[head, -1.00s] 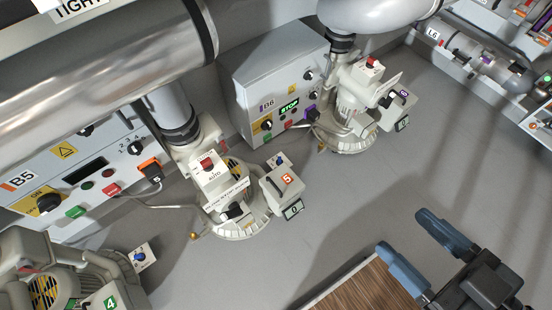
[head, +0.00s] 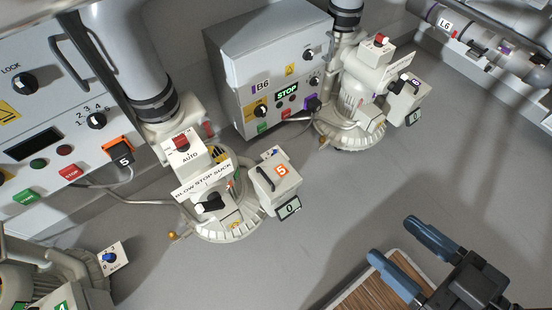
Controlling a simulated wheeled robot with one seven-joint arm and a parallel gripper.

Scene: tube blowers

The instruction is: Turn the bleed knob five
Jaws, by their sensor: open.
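Blower five (head: 225,215) is a cream machine marked with an orange 5, left of centre in the head view. The knob is partly hidden by the box. My gripper (head: 392,240) is at the lower right, its two blue fingers apart and empty. It is to the right of and nearer than blower five, well apart from the knob.
A similar plate with a blue knob (head: 108,257) stands by the blower at lower left. Blower six (head: 355,100) stands behind, beside its grey cabinet (head: 265,70). A wood-topped surface (head: 375,291) lies under my gripper. Grey floor (head: 345,190) is clear between gripper and blowers.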

